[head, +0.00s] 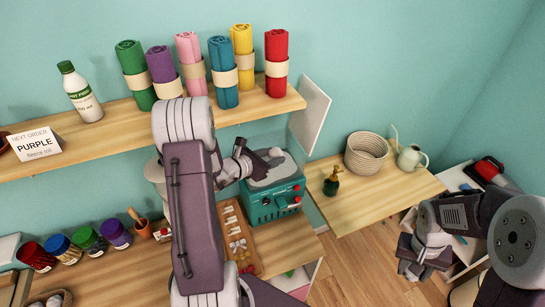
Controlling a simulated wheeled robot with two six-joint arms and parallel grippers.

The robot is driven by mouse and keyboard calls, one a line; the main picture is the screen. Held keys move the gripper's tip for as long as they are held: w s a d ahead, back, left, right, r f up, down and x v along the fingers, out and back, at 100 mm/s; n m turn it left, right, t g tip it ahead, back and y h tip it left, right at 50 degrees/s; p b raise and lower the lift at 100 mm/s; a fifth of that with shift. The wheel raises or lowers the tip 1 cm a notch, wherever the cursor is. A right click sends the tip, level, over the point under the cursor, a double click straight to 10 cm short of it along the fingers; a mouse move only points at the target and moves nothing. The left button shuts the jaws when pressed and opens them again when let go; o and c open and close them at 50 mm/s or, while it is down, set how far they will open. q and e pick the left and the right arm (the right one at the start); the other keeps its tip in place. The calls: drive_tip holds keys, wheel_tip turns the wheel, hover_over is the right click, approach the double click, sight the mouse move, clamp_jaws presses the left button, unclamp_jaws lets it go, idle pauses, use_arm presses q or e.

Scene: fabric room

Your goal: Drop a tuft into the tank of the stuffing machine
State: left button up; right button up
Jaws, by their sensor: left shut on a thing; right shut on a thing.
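The stuffing machine (262,205) is a teal box with red knobs on its front, standing at the right end of the workbench. Its clear tank (291,172) sits on top. My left gripper (262,163) is at the tank, shut on a small greyish tuft (276,153). The tuft appears over or inside the tank; I cannot tell how deep. My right gripper (414,264) is low at the right, over the floor area, far from the machine. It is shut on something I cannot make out.
A shelf (115,122) with several fabric rolls and a glue bottle (80,92) runs above the bench. A tool tray (238,240) lies left of the machine. A side table (400,185) to the right holds a basket (366,153), a watering can and a green bottle.

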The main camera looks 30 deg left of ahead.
use_arm(q)
drive_tip(key=shift+f+b, duration=0.35)
drive_tip(key=shift+f, duration=0.05)
use_arm(e)
drive_tip(key=shift+f, duration=0.45)
use_arm(q)
drive_tip(key=shift+r, duration=0.1)
use_arm(e)
drive_tip(key=shift+r, duration=0.1)
use_arm(q)
drive_tip(key=o, duration=0.7)
drive_tip(key=shift+a, duration=0.1)
use_arm(e)
drive_tip(key=shift+a, duration=0.15)
use_arm(q)
drive_tip(key=shift+s+f, duration=0.1)
drive_tip(key=shift+f, duration=0.1)
